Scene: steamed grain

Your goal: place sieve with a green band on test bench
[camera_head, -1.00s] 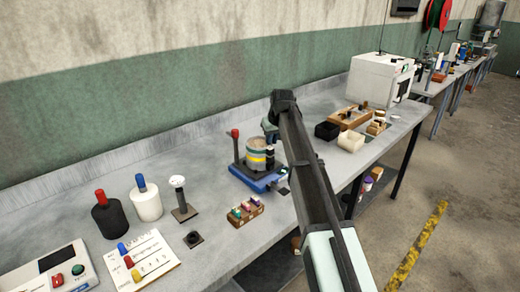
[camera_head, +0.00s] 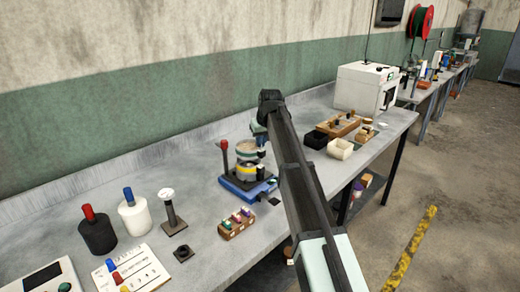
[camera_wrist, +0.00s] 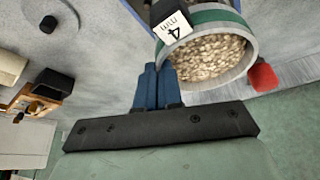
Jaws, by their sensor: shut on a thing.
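The sieve with a green band (camera_wrist: 215,15) fills the upper right of the wrist view, tilted in the picture, with pale grain (camera_wrist: 208,57) inside. My gripper (camera_wrist: 158,72) has its blue fingers shut on the sieve's dark tab, beside a white "4 mm" label (camera_wrist: 173,27). In the head view the sieve (camera_head: 246,148) is just above a yellow-banded sieve (camera_head: 247,167) on a blue-based stand (camera_head: 247,188). My gripper (camera_head: 261,138) is partly hidden by my arm there. The grey bench (camera_head: 200,215) is below.
A red-knobbed post (camera_head: 224,150) stands close left of the sieves. A wooden block with coloured pieces (camera_head: 236,223) is in front. Black and white bottles (camera_head: 97,232) stand left; trays (camera_head: 340,149) and a white oven (camera_head: 365,88) lie right. Bare bench lies behind the stand.

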